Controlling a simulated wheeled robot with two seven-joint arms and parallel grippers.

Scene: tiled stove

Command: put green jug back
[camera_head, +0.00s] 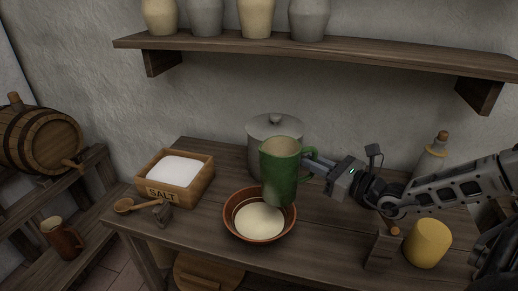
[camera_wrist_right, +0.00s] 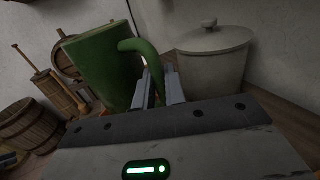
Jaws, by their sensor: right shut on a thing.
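The green jug (camera_head: 280,174) is held upright above the right part of a brown bowl (camera_head: 231,226) with pale content in it. My right gripper (camera_head: 311,163) comes in from the right and is shut on the jug's handle. In the right wrist view, the green jug (camera_wrist_right: 98,66) is left of centre and its curved handle runs down between the fingers of the right gripper (camera_wrist_right: 159,88). The jug hides part of the bowl's far rim.
A lidded grey pot (camera_head: 262,131) stands behind the jug. A yellow cup (camera_head: 428,243) and a bottle (camera_head: 432,156) are at right. A wall shelf (camera_head: 330,54) holds several jars.

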